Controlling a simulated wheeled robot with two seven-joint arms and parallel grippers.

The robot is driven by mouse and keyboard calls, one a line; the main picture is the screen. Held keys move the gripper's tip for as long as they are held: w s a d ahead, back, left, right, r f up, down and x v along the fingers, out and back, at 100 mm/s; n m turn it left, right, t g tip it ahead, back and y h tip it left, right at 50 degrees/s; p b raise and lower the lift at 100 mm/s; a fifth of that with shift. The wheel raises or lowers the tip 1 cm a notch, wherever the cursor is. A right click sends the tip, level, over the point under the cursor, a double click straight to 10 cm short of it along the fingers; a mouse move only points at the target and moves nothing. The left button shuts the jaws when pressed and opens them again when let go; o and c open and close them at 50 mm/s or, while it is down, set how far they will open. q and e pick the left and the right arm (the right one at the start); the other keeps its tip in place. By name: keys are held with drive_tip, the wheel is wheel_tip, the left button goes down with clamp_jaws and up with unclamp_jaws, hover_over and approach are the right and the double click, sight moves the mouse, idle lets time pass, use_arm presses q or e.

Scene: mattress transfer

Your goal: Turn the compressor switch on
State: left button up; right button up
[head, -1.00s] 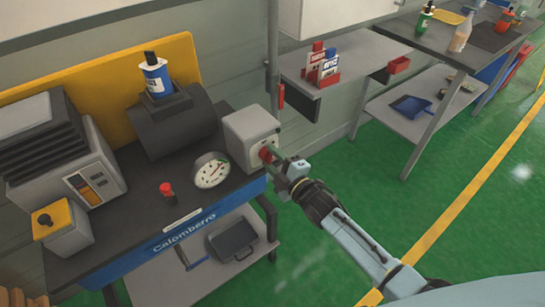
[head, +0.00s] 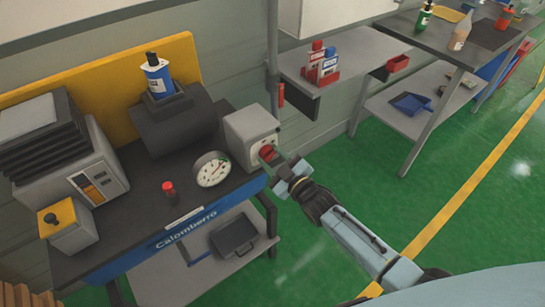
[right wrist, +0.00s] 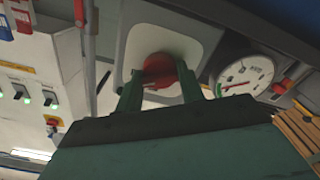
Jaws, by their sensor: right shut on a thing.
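The compressor switch is a red knob (head: 266,153) on the front of a grey box (head: 249,132) at the right end of the compressor bench. My right gripper (head: 275,161) reaches it from the lower right and is shut on it. In the right wrist view, the red knob (right wrist: 158,69) sits between the two green fingers of my right gripper (right wrist: 159,88), in front of a pale square plate (right wrist: 195,30). The fingers hide part of the knob's sides. My left gripper is not in view.
A round dial gauge (head: 212,169) and a small red-topped knob (head: 168,190) stand left of the box on the bench (head: 135,217). A shelf (head: 345,57) with small boxes is at the back. Green floor (head: 375,185) lies open to the right.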

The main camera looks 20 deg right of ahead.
idle(0.5)
drive_tip(key=o, duration=1)
drive_tip(key=v, duration=1.3)
drive_tip(key=shift+s+p, duration=0.2)
drive_tip(key=shift+p, duration=0.1)
